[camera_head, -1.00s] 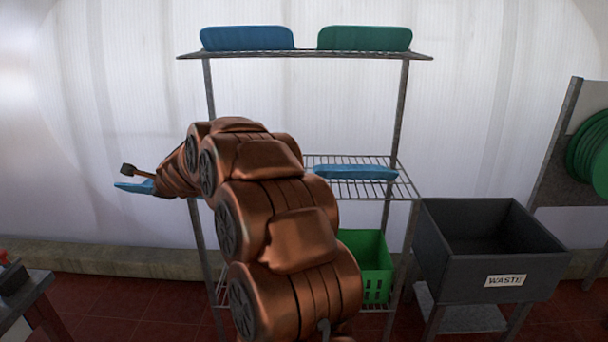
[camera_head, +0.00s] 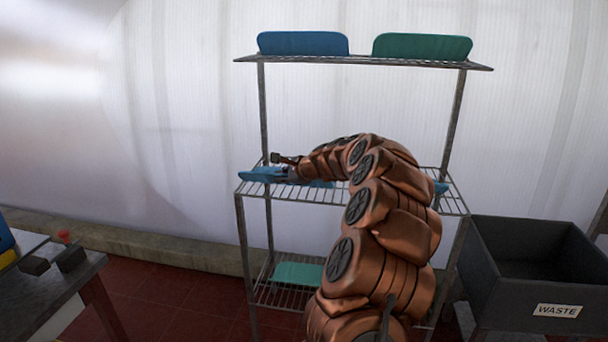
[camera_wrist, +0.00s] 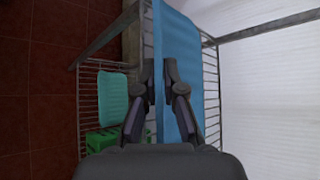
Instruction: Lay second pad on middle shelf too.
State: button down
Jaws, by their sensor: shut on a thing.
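My gripper (camera_head: 272,166) is at the left end of the middle wire shelf (camera_head: 345,197), shut on a blue pad (camera_head: 260,175). In the wrist view the blue pad (camera_wrist: 178,45) is a long strip at the fingers (camera_wrist: 161,75). The held pad lies over the shelf's left part; I cannot tell whether it touches the wires. Another blue pad (camera_head: 441,187) shows only its right end on the same shelf, the rest hidden behind my arm.
Blue (camera_head: 303,43) and green (camera_head: 422,47) pads stand on the top shelf. A teal pad (camera_head: 298,273) is on the lower shelf; a green crate (camera_wrist: 103,140) shows in the wrist view. The waste bin (camera_head: 535,265) stands right, a bench (camera_head: 50,285) left.

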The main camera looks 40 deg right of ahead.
jog(key=shift+w+d+f+p, duration=0.25)
jog(key=shift+w+d, duration=0.75)
jog(key=shift+d, duration=0.8)
jog(key=shift+w+d+f+p, duration=0.1)
jog(key=shift+w+d+p, duration=0.25)
jog(key=shift+w+d, duration=1.05)
jog(key=shift+w+d+f+p, duration=0.25)
jog(key=shift+w+d, duration=0.3)
jog(key=shift+d, duration=1.7)
jog(key=shift+f, duration=1.75)
jog(key=shift+f, duration=0.15)
jog(key=c, duration=1.3)
grip_release()
jog(key=shift+s+r, duration=0.4)
jog(key=shift+r, duration=0.1)
jog(key=b+v, duration=0.1)
jog(key=v, duration=1)
